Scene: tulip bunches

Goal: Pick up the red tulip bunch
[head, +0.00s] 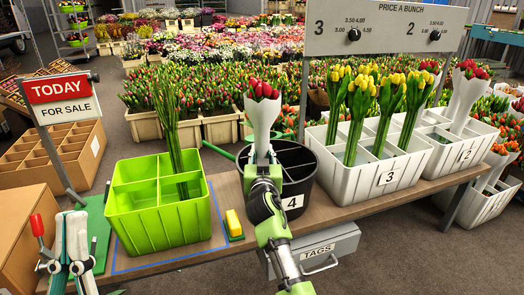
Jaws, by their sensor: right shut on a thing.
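A red tulip bunch (262,112) in white paper stands upright in my right gripper (262,162), which is shut around its lower wrap. It is in front of and above the round black bucket (302,166) marked 4; the gripper and arm hide its lower end and part of the bucket. My left gripper is not in view.
A green divided crate (155,229) with green stems (175,120) and a yellow block (234,223) are on the bench. A price board (385,32) hangs above. A red-handled device (70,250) stands left.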

